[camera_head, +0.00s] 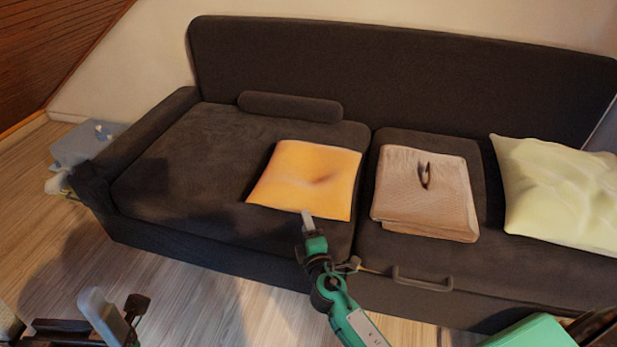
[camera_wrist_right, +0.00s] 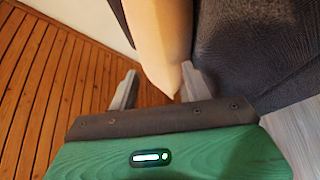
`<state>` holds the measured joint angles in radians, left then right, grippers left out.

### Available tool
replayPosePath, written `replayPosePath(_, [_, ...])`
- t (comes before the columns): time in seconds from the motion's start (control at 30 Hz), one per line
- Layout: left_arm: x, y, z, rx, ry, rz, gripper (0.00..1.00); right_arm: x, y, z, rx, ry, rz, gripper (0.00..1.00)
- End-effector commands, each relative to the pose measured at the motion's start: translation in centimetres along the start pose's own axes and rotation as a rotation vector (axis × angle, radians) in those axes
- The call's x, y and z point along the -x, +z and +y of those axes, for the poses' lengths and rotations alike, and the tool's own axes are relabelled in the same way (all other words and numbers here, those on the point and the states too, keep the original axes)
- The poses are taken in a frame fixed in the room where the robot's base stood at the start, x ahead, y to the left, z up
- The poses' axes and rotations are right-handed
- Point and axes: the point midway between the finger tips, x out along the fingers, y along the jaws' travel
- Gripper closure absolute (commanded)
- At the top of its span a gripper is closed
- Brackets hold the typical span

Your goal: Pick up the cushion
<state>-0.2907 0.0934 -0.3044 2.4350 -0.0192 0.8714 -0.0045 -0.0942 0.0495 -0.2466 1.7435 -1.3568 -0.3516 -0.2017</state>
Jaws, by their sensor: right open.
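An orange cushion (camera_head: 305,178) lies on the dark sofa's seat, left of the seam between the seat cushions. A pale yellow cushion (camera_head: 560,190) leans at the sofa's right end. My right gripper (camera_head: 308,218) is at the orange cushion's front edge. In the right wrist view my right gripper (camera_wrist_right: 160,85) is open, and the orange cushion (camera_wrist_right: 160,40) reaches down between its fingertips, close to the right finger. I cannot tell if they touch. My left gripper (camera_head: 117,318) is partly in view at the lower left, away from the sofa; its jaws are unclear.
The dark sofa (camera_head: 190,165) has a drawer handle (camera_head: 422,280) at its front. A folded brown blanket (camera_head: 425,190) lies right of the orange cushion. A small bolster (camera_head: 290,106) lies against the backrest. A grey box (camera_head: 85,145) stands left of the sofa. Wooden floor is clear in front.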

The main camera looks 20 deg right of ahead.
Motion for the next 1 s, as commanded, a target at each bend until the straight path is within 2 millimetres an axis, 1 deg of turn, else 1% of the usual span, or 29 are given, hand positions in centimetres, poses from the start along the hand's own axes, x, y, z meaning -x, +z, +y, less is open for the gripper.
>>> replayPosePath(0.07, [0.2,0.0,0.0,0.000,0.000,-0.001,0.05,-0.7,0.1,-0.2,0.001,0.001,0.000,0.51])
replayPosePath(0.23, [0.5,0.1,0.0,0.000,0.001,0.001,0.05,-3.0,0.4,-0.8,0.001,0.002,0.000,0.51])
replayPosePath(0.4, [-0.4,-0.2,0.0,-0.001,0.008,0.030,0.05,-4.8,0.4,-0.8,0.001,0.000,0.000,0.51])
replayPosePath(0.5, [-0.4,-0.3,0.0,-0.001,0.008,0.031,0.05,-5.1,0.4,-0.7,0.000,0.000,0.000,0.51])
replayPosePath(0.7, [-0.3,-0.2,0.0,-0.001,0.005,0.026,0.05,-5.1,0.4,-0.8,0.000,0.000,0.000,0.51])
replayPosePath(0.77, [-0.3,-0.2,0.0,-0.001,0.004,0.025,0.05,-5.1,0.4,-0.8,0.000,0.000,0.000,0.61])
replayPosePath(0.8, [-0.3,-0.1,0.0,-0.001,0.003,0.023,0.05,-5.1,0.4,-0.8,0.000,0.000,0.000,0.69])
replayPosePath(0.97, [-0.2,-0.1,0.0,-0.001,0.000,0.022,0.05,-5.1,0.4,-0.8,0.000,0.000,0.000,1.00])
replayPosePath(1.0, [-0.2,-0.1,0.0,-0.001,0.000,0.022,0.05,-5.1,0.4,-0.8,0.000,0.000,0.000,1.00])
